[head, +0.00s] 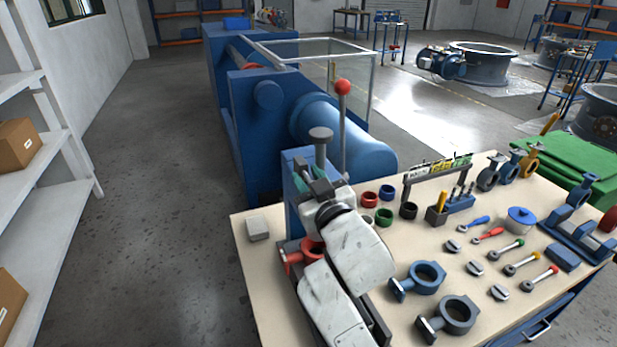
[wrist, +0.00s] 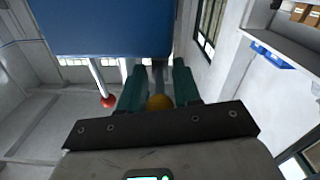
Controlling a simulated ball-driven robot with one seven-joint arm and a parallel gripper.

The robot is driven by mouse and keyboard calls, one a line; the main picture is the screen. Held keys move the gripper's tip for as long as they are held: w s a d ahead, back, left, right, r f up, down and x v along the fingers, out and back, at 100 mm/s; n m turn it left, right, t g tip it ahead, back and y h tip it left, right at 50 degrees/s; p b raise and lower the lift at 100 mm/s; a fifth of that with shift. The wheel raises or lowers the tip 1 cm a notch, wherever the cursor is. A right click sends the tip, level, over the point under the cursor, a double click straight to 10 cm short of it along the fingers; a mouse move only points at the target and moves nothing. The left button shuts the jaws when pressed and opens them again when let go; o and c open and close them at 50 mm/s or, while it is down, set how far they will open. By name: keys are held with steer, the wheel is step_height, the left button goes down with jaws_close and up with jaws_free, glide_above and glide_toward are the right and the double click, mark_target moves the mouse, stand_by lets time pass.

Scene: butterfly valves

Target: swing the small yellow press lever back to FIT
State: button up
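The small yellow press lever shows in the wrist view as a yellow knob (wrist: 160,102) on a grey rod running up to the blue press head. My gripper (wrist: 158,85) has its two green fingers on either side of the knob. In the head view my gripper (head: 318,180) is at the blue press (head: 293,180) on the bench's left part, and the yellow knob is hidden there. The FIT mark cannot be seen in either view.
A longer grey lever with a red ball (head: 343,87) stands close by the press; the ball also shows in the wrist view (wrist: 108,102). The bench (head: 410,240) holds valve bodies, coloured rings and tools. White shelves (head: 40,150) stand left, beyond open floor.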

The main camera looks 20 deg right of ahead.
steer(key=shift+w, duration=0.1)
steer(key=shift+c, duration=0.2)
jaws_close()
